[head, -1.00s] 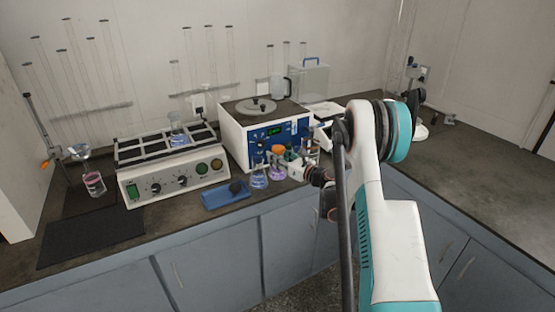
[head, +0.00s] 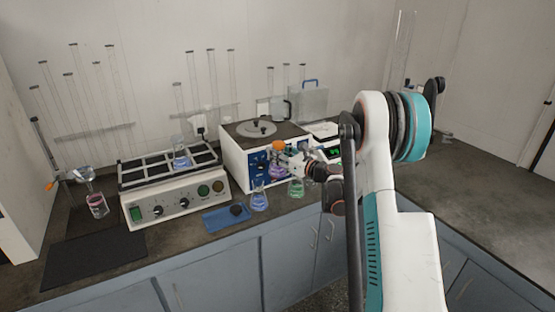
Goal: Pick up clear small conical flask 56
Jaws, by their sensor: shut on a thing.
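My gripper (head: 285,163) is in front of the blue-fronted box instrument. It is shut on a small clear conical flask with purple liquid (head: 277,171), which it holds above the bench. A clear conical flask with blue liquid (head: 259,201) stands on the bench to the left and below. A clear flask with green liquid (head: 296,188) stands to the right, partly under my gripper. The fingertips are small in the picture, and their exact contact with the glass is hard to see. No number can be read on any flask.
The box instrument (head: 232,160) stands close behind my gripper. A hotplate bank (head: 172,199) with a flask on top stands further left. Bare bench (head: 400,180) lies at right.

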